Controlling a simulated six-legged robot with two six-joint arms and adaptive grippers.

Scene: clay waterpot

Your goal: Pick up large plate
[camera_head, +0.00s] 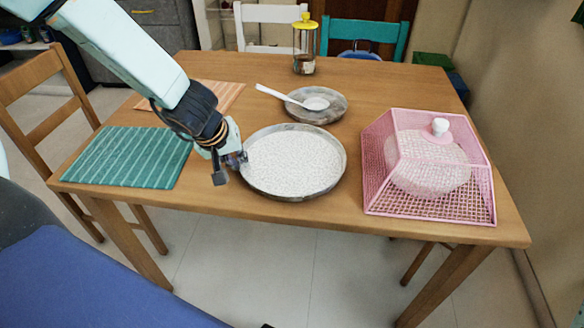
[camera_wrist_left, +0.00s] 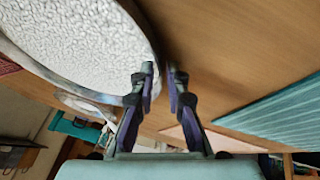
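The large plate (camera_head: 295,162) is a round, grey-rimmed dish with a white speckled surface, lying flat on the wooden table near its front edge. It also shows at the upper left of the left wrist view (camera_wrist_left: 80,40). My left gripper (camera_head: 231,164) is at the left edge of this plate, pointing down. In the left wrist view its two fingers (camera_wrist_left: 162,72) stand a small gap apart, with the plate rim beside or between their tips; I cannot tell if they touch it. My right gripper is not in view.
A smaller plate (camera_head: 325,115) with a white spoon (camera_head: 279,96) lies behind the large plate. A pink mesh cover (camera_head: 378,170) stands at right, a yellow-lidded jar (camera_head: 304,62) at the back. A green striped mat (camera_head: 130,157) and an orange mat (camera_head: 222,92) lie at left.

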